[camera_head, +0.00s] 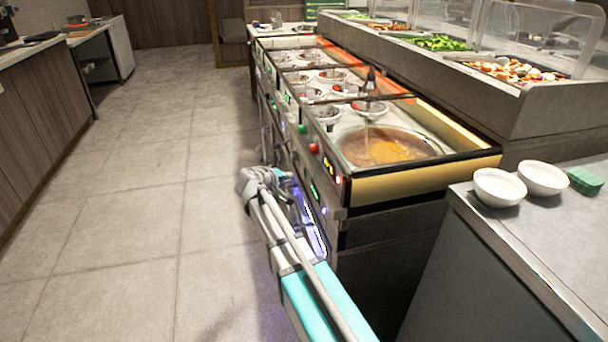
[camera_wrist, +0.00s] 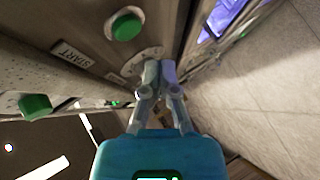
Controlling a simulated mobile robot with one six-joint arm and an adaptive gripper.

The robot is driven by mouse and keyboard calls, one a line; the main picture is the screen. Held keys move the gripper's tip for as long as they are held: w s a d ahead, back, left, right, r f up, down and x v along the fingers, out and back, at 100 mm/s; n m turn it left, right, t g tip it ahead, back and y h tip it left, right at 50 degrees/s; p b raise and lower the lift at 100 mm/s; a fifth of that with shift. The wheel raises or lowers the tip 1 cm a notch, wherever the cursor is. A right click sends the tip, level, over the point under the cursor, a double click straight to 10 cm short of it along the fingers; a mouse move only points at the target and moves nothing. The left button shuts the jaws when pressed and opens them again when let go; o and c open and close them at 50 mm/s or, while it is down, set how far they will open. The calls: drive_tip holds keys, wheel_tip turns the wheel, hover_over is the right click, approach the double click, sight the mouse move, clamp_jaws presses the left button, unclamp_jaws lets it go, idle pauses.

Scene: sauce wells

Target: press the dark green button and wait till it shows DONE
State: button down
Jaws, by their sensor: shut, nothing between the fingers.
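In the wrist view a round green button (camera_wrist: 126,26) stands on the grey metal panel near a START label (camera_wrist: 68,52). A second green button (camera_wrist: 35,106) shows at the left. I cannot tell which is the dark green one. My gripper (camera_wrist: 160,68) is shut and empty. Its fingertips are below and right of the upper button in the picture, apart from it, over a pale round marking. In the head view a green button (camera_head: 302,129) shows on the counter's front; my gripper cannot be made out there. No DONE is readable.
The counter has sauce wells (camera_head: 385,148) on top, a red button (camera_head: 314,148), an orange display (camera_head: 328,168) and a small green display (camera_head: 313,190) on its front. White bowls (camera_head: 499,187) stand on the right counter. The tiled floor (camera_head: 130,250) at left is clear.

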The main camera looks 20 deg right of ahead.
drive_tip(key=shift+a, duration=1.45)
drive_tip(key=s+d+f+m+g+y, duration=0.1)
drive_tip(key=s+d+f+g+y, duration=0.1)
drive_tip(key=s+f, duration=0.35)
drive_tip(key=s+d+f+m+g+y, duration=0.2)
drive_tip(key=s+d+g, duration=0.1)
drive_tip(key=s, duration=0.5)
drive_tip(key=s+a+f+m+g+y, duration=0.1)
drive_tip(key=s+f+g+y, duration=0.15)
drive_tip(key=s, duration=0.55)
drive_tip(key=s+a+f+g+y, duration=0.15)
drive_tip(key=s+y, duration=0.25)
drive_tip(key=s, duration=0.4)
wheel_tip(320, 180, up, 33)
drive_tip(key=p, duration=3.2)
drive_tip(key=shift+w+t, duration=0.3)
drive_tip(key=shift+w, duration=0.15)
drive_tip(key=shift+h, duration=0.25)
